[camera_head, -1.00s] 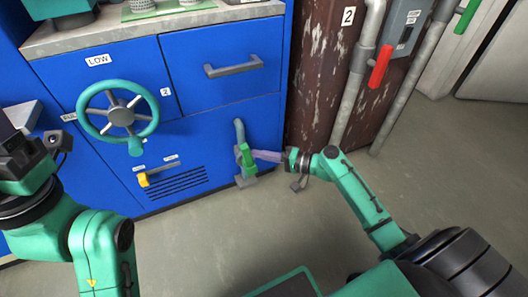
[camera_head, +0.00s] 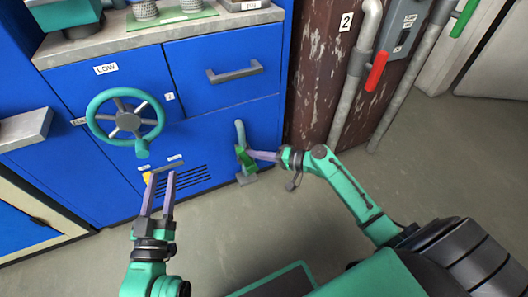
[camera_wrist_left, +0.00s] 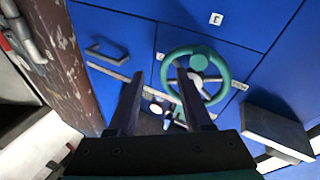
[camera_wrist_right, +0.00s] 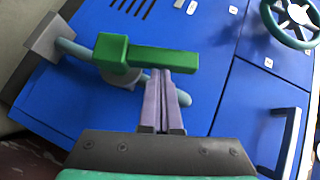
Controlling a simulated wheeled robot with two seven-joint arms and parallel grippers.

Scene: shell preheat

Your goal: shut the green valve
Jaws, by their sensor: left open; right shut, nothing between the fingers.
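The green valve (camera_head: 246,161) sits on a grey pipe low on the right of the blue cabinet front. In the right wrist view its green bar handle (camera_wrist_right: 150,56) lies at a shallow slant to the pipe. My right gripper (camera_head: 253,154) is shut and empty, its fingertips at the handle's end; in the right wrist view the tips (camera_wrist_right: 161,73) meet or nearly meet the handle's edge. Contact is hard to tell. My left gripper (camera_head: 160,178) is open and empty, in front of the cabinet near the yellow lever (camera_head: 149,179); it also shows in the left wrist view (camera_wrist_left: 158,82).
A teal handwheel (camera_head: 126,119) is on the cabinet, left of the valve. A drawer handle (camera_head: 235,71) is above the valve. The floor (camera_head: 240,220) before the cabinet is clear.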

